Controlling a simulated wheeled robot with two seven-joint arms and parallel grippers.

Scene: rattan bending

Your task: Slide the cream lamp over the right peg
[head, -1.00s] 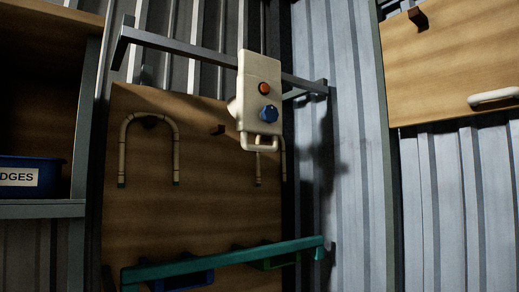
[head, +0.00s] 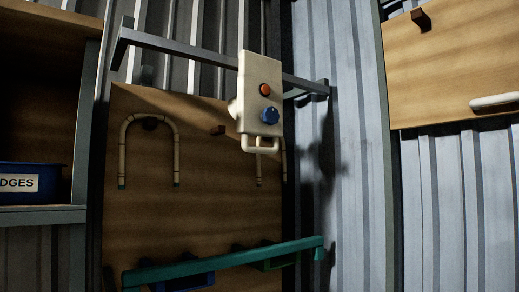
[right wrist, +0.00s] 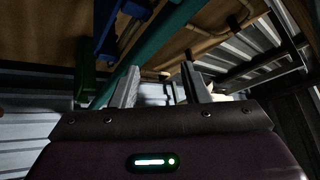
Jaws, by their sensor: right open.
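I cannot surely make out a lamp. A cream box with a red and a blue knob (head: 261,98) hangs at the centre of the head view, in front of the wooden board. A cream handle-like piece (head: 496,101) is on the right board, cut off by the edge. One brown peg (head: 420,18) sticks out of that board and another (head: 217,130) out of the middle board. My right gripper (right wrist: 158,86) is open in the right wrist view, with no held object visible between its fingers. My left gripper is not in view.
A bent rattan piece (head: 149,120) hangs at left on the middle board; another is partly hidden by the cream box. A teal bar (head: 225,260) crosses low, with blue and green bins behind. A grey overhead beam (head: 185,48) and a shelf (head: 40,214) with a blue bin stand near.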

